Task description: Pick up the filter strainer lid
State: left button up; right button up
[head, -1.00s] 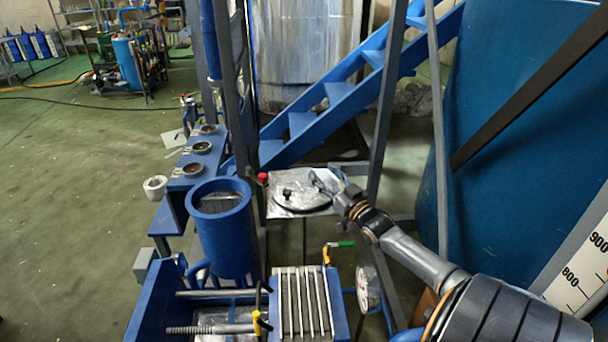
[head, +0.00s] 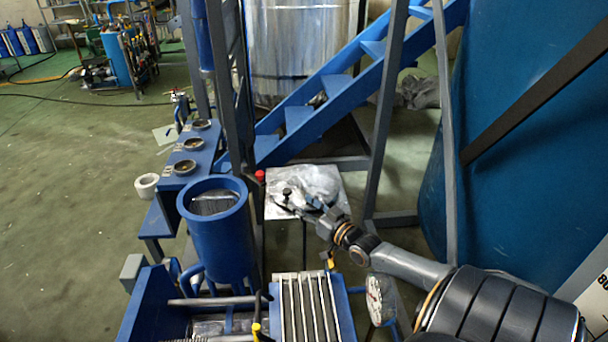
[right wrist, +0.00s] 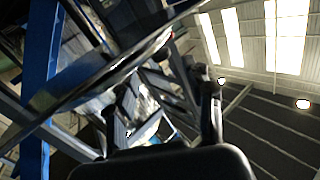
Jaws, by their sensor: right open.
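The filter strainer lid (head: 318,180), a shiny round metal disc, is at the square metal plate behind the blue strainer pot. A small dark knob (head: 287,191) shows at its left. My right gripper (head: 298,206) reaches in from the right, open, with its fingers at the near side of the lid, close to the knob. Whether they touch it is unclear. In the right wrist view the open fingers (right wrist: 160,115) show, with a thin shiny edge crossing above them. The blue strainer pot (head: 222,232) stands open, with a mesh inside. My left gripper is out of view.
A red button (head: 260,175) is beside the plate's left corner. Blue stairs (head: 300,118) and a grey post (head: 386,120) stand behind. A large blue tank (head: 530,140) is on the right. A ribbed block (head: 305,305) and a gauge (head: 380,298) are in front.

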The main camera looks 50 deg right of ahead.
aim_at(290, 193)
jog(key=w+b, duration=0.3)
jog(key=w, duration=0.1)
jog(key=shift+w, duration=0.2)
jog(key=shift+w+d+b, duration=0.1)
jog(key=shift+w+b, duration=0.3)
jog(key=shift+w, duration=0.15)
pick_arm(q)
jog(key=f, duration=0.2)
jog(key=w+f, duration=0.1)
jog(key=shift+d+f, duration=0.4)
pick_arm(e)
jog(key=shift+s+r, duration=0.15)
grip_shut()
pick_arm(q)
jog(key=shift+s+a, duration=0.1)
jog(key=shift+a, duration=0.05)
pick_arm(e)
jog(key=shift+r, duration=0.1)
